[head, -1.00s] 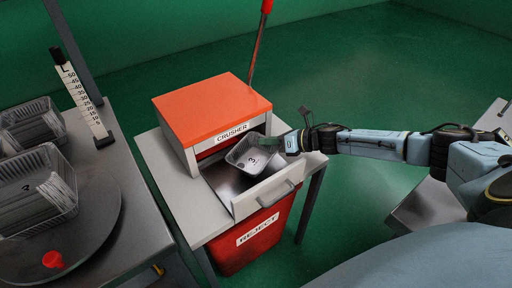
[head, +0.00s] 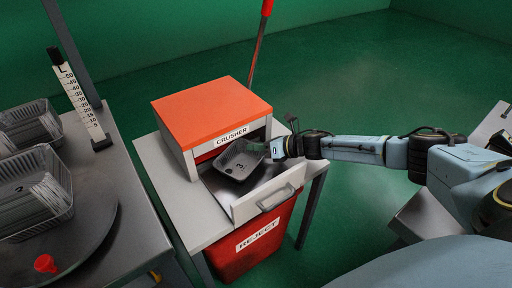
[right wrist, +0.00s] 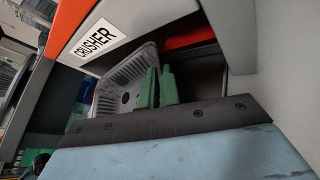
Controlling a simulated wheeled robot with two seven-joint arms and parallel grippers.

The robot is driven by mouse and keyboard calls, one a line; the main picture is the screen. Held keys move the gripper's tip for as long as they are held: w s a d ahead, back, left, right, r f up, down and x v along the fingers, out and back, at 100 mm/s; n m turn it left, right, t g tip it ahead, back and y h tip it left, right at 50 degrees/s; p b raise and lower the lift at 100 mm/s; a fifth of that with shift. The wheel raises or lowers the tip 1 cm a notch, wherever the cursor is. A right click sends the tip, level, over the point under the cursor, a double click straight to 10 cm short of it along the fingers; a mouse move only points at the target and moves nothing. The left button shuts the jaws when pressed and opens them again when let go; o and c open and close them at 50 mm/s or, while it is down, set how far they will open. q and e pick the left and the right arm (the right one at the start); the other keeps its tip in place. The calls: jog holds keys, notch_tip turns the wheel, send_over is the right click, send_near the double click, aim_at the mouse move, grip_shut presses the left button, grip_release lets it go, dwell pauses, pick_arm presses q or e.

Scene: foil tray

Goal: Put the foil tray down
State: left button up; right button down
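My right gripper (head: 268,149) reaches in from the right at the tray's right wall. In the right wrist view the tray (right wrist: 126,92) stands left of the green fingers (right wrist: 159,88), with its near wall between them. The gripper looks shut on that wall. I cannot tell whether the tray's bottom touches the drawer floor. My left gripper is not in view.
The orange-topped crusher (head: 212,108) stands behind the drawer on a grey table. A red reject bin (head: 256,246) is below. A scale post (head: 82,98) stands behind.

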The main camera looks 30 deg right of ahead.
jog(key=c, duration=2.1)
grip_release()
jog(key=shift+f, duration=0.15)
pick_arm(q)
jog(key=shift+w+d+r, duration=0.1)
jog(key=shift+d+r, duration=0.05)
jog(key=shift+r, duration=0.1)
pick_arm(e)
jog(key=o, duration=0.5)
